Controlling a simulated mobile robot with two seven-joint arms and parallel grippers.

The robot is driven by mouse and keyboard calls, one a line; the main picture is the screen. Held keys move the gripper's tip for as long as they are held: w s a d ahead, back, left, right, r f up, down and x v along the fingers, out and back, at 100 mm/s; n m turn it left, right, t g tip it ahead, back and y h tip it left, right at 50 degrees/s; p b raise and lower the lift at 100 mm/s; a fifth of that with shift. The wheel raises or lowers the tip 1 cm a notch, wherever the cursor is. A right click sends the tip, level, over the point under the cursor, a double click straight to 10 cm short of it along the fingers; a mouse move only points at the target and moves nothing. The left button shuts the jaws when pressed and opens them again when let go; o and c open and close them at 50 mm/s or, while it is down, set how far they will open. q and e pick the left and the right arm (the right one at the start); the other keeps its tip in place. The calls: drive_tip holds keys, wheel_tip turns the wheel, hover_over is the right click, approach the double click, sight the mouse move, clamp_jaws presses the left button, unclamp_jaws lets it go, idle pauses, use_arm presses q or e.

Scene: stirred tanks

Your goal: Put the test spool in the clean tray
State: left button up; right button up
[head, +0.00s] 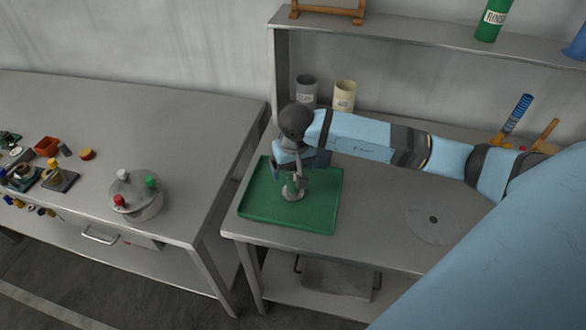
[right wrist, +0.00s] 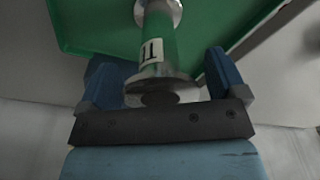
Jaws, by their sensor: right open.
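The test spool (head: 293,191) is a grey metal piece with a round flange at each end. It stands upright in the green tray (head: 325,218). In the right wrist view the spool (right wrist: 158,30) has shiny flanges and a white label with a "T", partly cut off. My right gripper (head: 301,167) is over the tray at the spool's upper end. Its blue fingers (right wrist: 165,78) are apart on either side of the near flange, with gaps visible. The tray also fills the top of the wrist view (right wrist: 95,25). My left gripper is out of view.
A lidded round vessel (head: 137,196) with coloured knobs stands on the left bench. Two canisters (head: 344,95) stand behind the tray. A grey disc (head: 433,220) lies to its right. A green rinse bottle (head: 493,19) is on the shelf. My right arm crosses above the right bench.

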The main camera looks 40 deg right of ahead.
drive_tip(key=r, duration=0.3)
drive_tip(key=r+b, duration=0.1)
drive_tip(key=r, duration=0.2)
drive_tip(key=s+r, duration=0.1)
drive_tip(key=r, duration=0.2)
drive_tip(key=shift+a+r+b, duration=0.15)
drive_tip(key=shift+r+b, duration=0.2)
drive_tip(key=shift+r, duration=0.05)
drive_tip(key=shift+s+r, duration=0.15)
drive_tip(key=shift+r, duration=0.35)
